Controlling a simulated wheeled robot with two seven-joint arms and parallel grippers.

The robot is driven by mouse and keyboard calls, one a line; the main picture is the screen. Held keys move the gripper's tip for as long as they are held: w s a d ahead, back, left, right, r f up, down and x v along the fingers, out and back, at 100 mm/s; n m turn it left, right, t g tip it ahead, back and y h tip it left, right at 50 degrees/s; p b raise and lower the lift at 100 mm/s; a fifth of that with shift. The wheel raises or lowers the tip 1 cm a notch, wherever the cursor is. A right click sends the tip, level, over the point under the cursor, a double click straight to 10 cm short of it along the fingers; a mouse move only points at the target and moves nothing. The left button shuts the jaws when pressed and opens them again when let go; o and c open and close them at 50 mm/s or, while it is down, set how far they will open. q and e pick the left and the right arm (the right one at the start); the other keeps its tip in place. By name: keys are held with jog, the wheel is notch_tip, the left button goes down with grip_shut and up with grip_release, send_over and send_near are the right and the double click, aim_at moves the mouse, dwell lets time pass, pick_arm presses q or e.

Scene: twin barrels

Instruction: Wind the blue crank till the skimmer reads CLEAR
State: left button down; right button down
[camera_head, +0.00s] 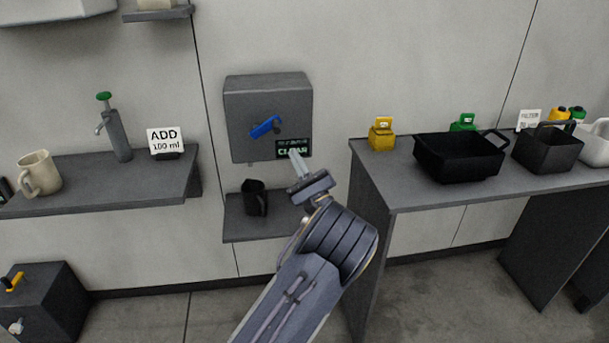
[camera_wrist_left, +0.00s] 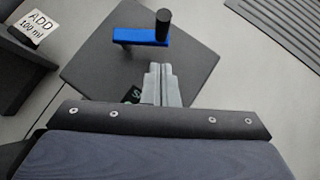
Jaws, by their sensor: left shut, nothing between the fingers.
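The skimmer is a grey wall box (camera_head: 268,98) with a blue crank (camera_head: 265,127) on its front. In the left wrist view the crank (camera_wrist_left: 140,37) is a blue bar with an upright black knob at its right end. A small dark display (camera_head: 294,149) low on the box shows green text that appears to read CLEAR. My left gripper (camera_head: 297,160) is shut and empty, just below the display and apart from the crank. In the left wrist view its fingertips (camera_wrist_left: 160,72) are together below the knob and partly hide the display. My right gripper is not in view.
A black mug (camera_head: 254,197) stands on a low shelf under the box. A shelf at left holds a beige mug (camera_head: 39,174), a pump (camera_head: 113,130) and an "ADD 100 ml" sign (camera_head: 165,141). A table at right holds a black bin (camera_head: 459,157).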

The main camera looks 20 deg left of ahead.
aim_at(266, 129)
pick_arm(q)
jog(key=a+r, duration=0.3)
jog(key=r, duration=0.2)
jog(key=shift+a, duration=0.3)
jog(key=shift+r, duration=0.1)
jog(key=r+n+g, duration=0.1)
jog(key=n+g, duration=0.1)
jog(key=n, duration=0.1)
jog(key=shift+s+a+r+g+p, duration=0.2)
jog(key=shift+a+r+g+p, duration=0.1)
jog(key=shift+r+p, duration=0.1)
